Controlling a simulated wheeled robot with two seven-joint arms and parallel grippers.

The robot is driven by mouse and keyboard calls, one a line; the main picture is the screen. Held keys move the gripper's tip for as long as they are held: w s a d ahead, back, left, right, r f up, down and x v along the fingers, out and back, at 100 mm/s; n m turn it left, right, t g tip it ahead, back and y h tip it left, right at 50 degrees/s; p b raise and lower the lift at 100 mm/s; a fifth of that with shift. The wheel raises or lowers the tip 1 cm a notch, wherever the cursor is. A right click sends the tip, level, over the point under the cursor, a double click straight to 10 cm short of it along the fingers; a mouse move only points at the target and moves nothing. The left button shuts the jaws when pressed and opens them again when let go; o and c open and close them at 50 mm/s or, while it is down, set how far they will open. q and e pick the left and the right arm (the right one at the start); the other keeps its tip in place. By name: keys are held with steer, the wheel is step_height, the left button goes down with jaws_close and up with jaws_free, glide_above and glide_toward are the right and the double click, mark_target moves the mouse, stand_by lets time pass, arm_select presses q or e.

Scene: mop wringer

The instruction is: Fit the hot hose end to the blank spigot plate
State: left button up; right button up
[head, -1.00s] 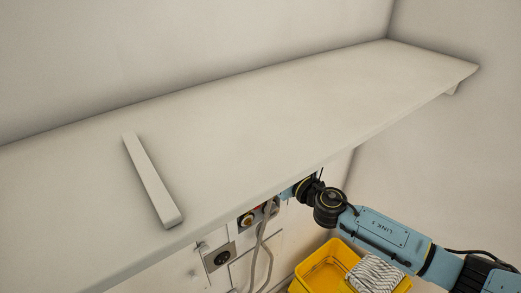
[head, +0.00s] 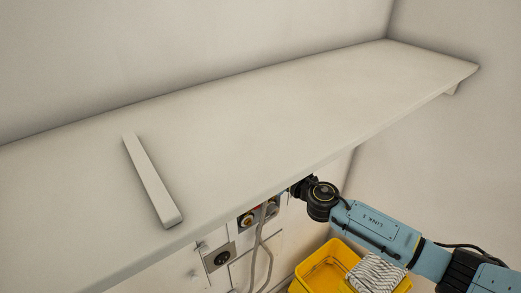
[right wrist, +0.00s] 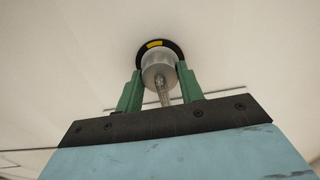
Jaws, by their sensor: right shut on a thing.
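In the right wrist view my right gripper (right wrist: 158,74) has its green fingers shut on a silver hose end (right wrist: 158,60), with a hose (right wrist: 163,92) trailing from it towards the camera. Right beyond the hose end is a black ring (right wrist: 174,47) with a yellow mark, against a pale surface. I cannot tell whether the ring belongs to the hose end or the surface, or whether they touch. In the head view the shelf edge hides the right gripper; only my wrist and arm show. I cannot make out which plate is the blank spigot plate. My left gripper is not in view.
A pale shelf (head: 300,110) with a loose bar (head: 152,182) overhangs the wall panel. Below it are a brass fitting (head: 246,219), a square plate with a black socket (head: 220,258), and grey hoses (head: 257,255). A yellow bucket (head: 318,272) with a grey mop head (head: 376,273) stands lower right.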

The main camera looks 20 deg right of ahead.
steer(key=shift+w, duration=0.1)
stand_by(0.5)
steer(key=o, duration=1)
